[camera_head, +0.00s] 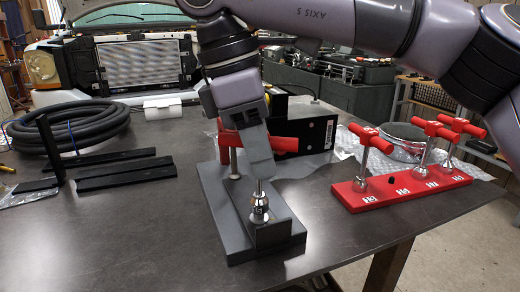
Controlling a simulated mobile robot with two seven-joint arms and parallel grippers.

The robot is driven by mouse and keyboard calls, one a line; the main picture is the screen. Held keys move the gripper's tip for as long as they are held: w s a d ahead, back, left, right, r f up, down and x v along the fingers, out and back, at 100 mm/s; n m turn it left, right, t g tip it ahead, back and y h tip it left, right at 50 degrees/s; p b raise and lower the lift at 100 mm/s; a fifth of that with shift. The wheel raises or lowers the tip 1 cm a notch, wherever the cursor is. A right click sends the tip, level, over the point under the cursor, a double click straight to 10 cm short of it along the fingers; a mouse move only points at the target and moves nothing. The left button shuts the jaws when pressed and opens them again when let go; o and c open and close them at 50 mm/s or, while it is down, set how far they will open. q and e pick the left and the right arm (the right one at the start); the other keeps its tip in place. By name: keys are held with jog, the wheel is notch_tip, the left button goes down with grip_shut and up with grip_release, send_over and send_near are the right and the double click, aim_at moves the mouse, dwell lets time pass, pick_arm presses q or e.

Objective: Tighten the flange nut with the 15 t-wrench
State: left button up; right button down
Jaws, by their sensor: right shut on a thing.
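My right gripper (258,160) comes down from above and is shut on a red-handled t-wrench (286,144). The wrench's red bar shows behind the fingers, to their right. A chrome shaft and socket (259,208) stand upright below the fingers, over the grey fixture (222,228). The flange nut is not visible; whether the socket encloses it I cannot tell. A second thin metal shaft (233,163) stands just left of the fingers, under a red part. My left gripper is not in view.
A red rack (415,192) at right holds several red-handled wrenches and has one empty hole. Black bars (125,173) and a coiled black hose (75,128) lie at left. A black box (310,125) stands behind the fixture. The table front left is clear.

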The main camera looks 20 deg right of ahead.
jog(key=shift+r+p, duration=1.85)
jog(key=shift+r, duration=0.3)
jog(key=shift+f, duration=0.1)
